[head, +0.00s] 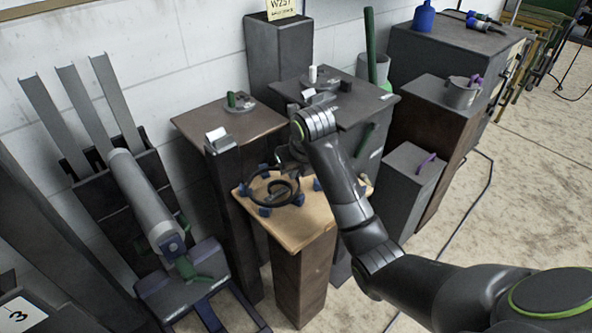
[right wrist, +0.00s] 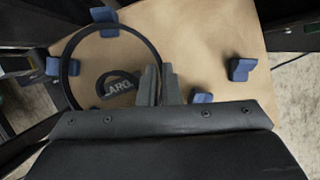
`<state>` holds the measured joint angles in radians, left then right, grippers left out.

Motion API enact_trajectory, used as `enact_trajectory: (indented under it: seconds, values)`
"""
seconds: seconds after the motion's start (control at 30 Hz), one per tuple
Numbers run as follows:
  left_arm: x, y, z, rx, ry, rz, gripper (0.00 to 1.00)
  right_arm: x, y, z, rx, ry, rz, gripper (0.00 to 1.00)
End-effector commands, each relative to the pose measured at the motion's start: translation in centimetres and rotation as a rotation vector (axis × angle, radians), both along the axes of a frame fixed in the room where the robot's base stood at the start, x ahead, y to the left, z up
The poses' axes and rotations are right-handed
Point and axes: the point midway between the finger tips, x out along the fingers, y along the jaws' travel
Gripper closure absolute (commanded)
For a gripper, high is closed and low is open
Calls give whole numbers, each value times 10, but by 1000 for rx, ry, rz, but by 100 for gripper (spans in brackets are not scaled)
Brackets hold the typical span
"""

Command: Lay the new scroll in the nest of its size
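The black scroll (head: 284,195), a spiral of thin dark strip, is over the wooden top (head: 297,235) of a pedestal, among several blue blocks. In the right wrist view its large outer ring (right wrist: 71,80) curves round to my right gripper (right wrist: 159,82), whose fingers are close together on the ring's edge. A dark inner curl with light letters reading "LARG" (right wrist: 119,86) shows inside the ring. Blue blocks (right wrist: 53,66) stand around the ring, and others (right wrist: 241,69) stand farther right. I cannot tell whether the scroll touches the top. My left gripper is not in view.
Dark pedestals stand close around, one with a brown top (head: 190,125) behind left and a grey one (head: 408,160) at right. A large grey cylinder (head: 145,205) on a channelled frame stands at left. Open floor (head: 545,170) lies to the right.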

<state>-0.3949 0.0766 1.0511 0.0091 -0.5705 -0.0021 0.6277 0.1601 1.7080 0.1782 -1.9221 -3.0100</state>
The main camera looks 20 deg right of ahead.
Motion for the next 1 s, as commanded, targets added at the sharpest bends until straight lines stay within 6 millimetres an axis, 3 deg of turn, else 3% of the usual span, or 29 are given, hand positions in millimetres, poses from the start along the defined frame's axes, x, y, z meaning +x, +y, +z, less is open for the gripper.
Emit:
enact_trajectory:
  seconds: [0.7, 0.73, 0.9, 1.0]
  values:
    - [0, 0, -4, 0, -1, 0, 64, 0, 0, -4, 0, -1, 0, 100]
    - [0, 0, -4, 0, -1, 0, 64, 0, 0, -3, 0, -1, 0, 92]
    - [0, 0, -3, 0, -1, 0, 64, 0, 0, -3, 0, -1, 0, 70]
    - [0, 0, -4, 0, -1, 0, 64, 0, 0, -3, 0, -1, 0, 70]
